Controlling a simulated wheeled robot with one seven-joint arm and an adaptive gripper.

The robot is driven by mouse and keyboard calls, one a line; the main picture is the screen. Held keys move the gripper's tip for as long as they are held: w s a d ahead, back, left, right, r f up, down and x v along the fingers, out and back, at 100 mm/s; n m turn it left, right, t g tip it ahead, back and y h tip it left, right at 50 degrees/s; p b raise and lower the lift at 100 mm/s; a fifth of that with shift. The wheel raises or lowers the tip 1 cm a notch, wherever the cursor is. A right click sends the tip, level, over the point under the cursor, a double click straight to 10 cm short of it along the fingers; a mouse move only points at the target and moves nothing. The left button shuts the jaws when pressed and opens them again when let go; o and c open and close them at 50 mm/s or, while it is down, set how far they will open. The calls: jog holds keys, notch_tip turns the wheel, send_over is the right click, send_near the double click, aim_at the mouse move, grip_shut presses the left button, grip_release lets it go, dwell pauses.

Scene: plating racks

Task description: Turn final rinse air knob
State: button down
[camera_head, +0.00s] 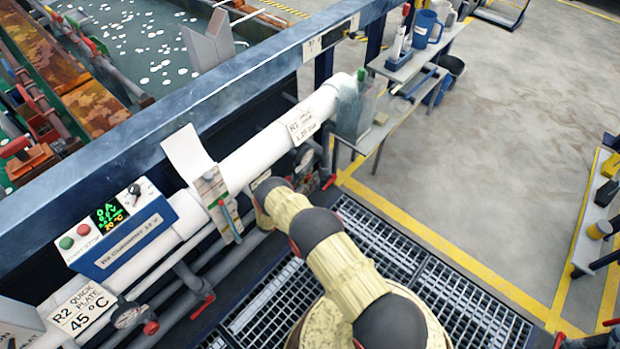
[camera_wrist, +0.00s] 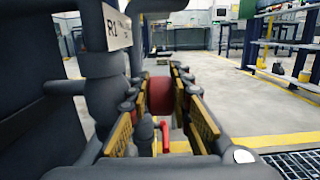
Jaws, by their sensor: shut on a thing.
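In the wrist view a red rounded knob (camera_wrist: 161,92) sits between the two yellow-padded fingers of my gripper (camera_wrist: 161,80). The fingers lie on its left and right sides, and my gripper is shut on it. The knob's far side is hidden. A small red lever (camera_wrist: 179,147) and a dark fitting show lower between the fingers. In the head view my arm reaches to the white pipe, and my gripper and the held knob are hidden there. A white label (camera_head: 303,125) with partly legible text is on the pipe.
A blue control box (camera_head: 125,240) with red and green buttons stands left of my arm. A grey side table (camera_head: 405,70) with jugs and bottles is at the upper right. Dark pipework (camera_wrist: 105,75) stands close left of my gripper. Open floor (camera_head: 480,140) lies to the right.

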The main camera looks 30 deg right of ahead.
jog(key=c, duration=1.9)
grip_release()
jog(key=shift+f, duration=0.1)
